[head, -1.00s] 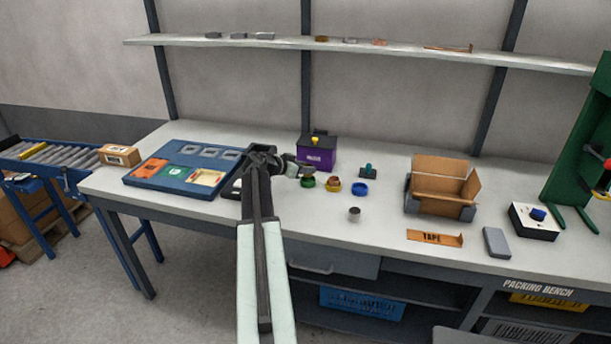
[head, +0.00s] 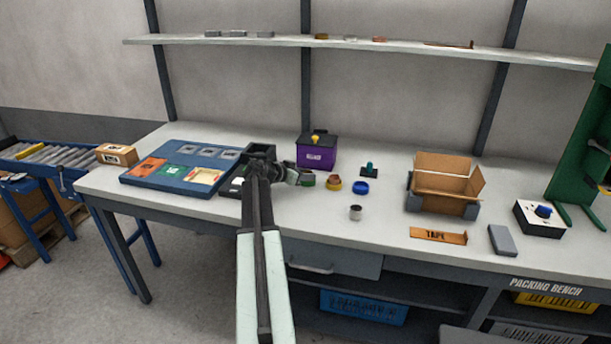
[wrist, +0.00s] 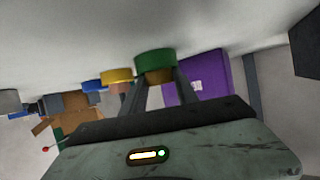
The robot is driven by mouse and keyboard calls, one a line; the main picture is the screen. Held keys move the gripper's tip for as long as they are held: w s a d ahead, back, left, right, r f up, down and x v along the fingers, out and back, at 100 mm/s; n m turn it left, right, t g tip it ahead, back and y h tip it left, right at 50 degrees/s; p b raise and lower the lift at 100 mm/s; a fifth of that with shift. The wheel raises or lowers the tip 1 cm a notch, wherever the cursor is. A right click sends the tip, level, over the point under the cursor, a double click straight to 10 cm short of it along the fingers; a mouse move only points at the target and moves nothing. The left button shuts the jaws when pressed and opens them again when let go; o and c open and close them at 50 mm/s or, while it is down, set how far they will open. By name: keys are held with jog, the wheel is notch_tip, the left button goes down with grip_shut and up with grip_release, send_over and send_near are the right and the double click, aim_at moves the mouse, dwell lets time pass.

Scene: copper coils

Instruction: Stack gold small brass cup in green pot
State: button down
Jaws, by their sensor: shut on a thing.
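The green pot (head: 308,180) stands on the bench in front of the purple box. In the wrist view, which shows the bench upside down, the green pot (wrist: 155,63) sits just beyond my fingers. The gold small brass cup (wrist: 158,77) is between my fingertips, at the mouth of the green pot. It looks partly inside the pot, but how deep I cannot tell. My gripper (wrist: 158,84) is shut on this cup. In the head view my gripper (head: 296,176) is low beside the green pot, and the cup is mostly hidden.
A yellow pot (head: 333,184) with a copper-coloured piece, and a blue ring (head: 361,187), stand close to the right. A small grey cup (head: 355,213) is nearer the front. The purple box (head: 316,155) is behind, and an open cardboard box (head: 440,200) is farther right.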

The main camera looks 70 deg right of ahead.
jog(key=c, duration=0.9)
grip_release()
jog(key=shift+s+a+f, duration=0.1)
jog(key=shift+a+f, duration=0.05)
jog(key=shift+f, duration=0.15)
jog(key=shift+r, duration=0.2)
jog(key=p+v, duration=0.3)
jog(key=v, duration=0.3)
jog(key=r+p+v, duration=0.1)
jog(key=p+v, duration=0.2)
jog(key=v, duration=0.3)
